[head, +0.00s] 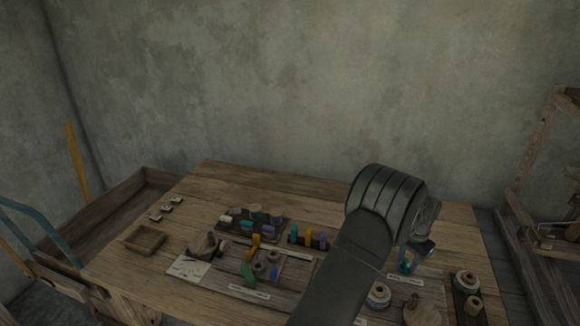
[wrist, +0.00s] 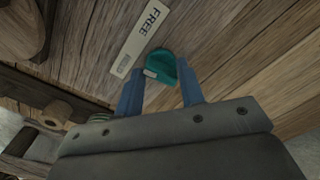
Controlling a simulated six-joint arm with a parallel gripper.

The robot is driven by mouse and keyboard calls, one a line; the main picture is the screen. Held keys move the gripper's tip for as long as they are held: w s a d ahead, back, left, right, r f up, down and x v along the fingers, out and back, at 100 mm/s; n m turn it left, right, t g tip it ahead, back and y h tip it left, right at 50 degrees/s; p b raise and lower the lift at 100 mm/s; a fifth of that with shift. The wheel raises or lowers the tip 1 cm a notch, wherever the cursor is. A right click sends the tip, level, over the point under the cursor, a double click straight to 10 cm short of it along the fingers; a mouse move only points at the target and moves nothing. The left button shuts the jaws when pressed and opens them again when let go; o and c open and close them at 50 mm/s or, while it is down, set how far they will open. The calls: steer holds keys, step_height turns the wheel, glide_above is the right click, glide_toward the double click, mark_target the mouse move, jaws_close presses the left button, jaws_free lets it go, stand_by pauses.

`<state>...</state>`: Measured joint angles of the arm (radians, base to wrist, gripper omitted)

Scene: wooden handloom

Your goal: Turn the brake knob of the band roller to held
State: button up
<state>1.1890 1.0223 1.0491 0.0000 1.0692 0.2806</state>
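The brake knob (wrist: 162,66) is a teal rounded piece with a small pale mark on its lower left side, on the wooden surface. A white label reading FREE (wrist: 140,38) lies beside it, at its upper left. My gripper (wrist: 161,78) has two blue fingers, spread apart, with the knob between and just beyond their tips. I cannot tell whether either finger touches it. In the head view my gripper (head: 412,262) is low over the right part of the table, and my arm partly hides that area.
A wooden frame (head: 530,150) stands at the right. The table's back strip is clear.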

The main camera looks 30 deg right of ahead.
steer(key=shift+r, duration=0.1)
steer(key=s+a+r+n+t+h, duration=0.1)
steer(key=s+a+r+n+t, duration=0.15)
steer(key=r+n, duration=0.4)
steer(key=s+a+r+n+t+h, duration=0.1)
steer(key=s+a+r+n+h, duration=0.2)
steer(key=r, duration=0.6)
steer(key=shift+y, duration=0.6)
steer(key=x, duration=1.1)
steer(key=d+x, duration=0.1)
steer(key=x, duration=0.5)
steer(key=shift+s+d+f, duration=0.1)
steer(key=shift+s+f, duration=0.05)
steer(key=shift+s, duration=0.05)
jaws_close()
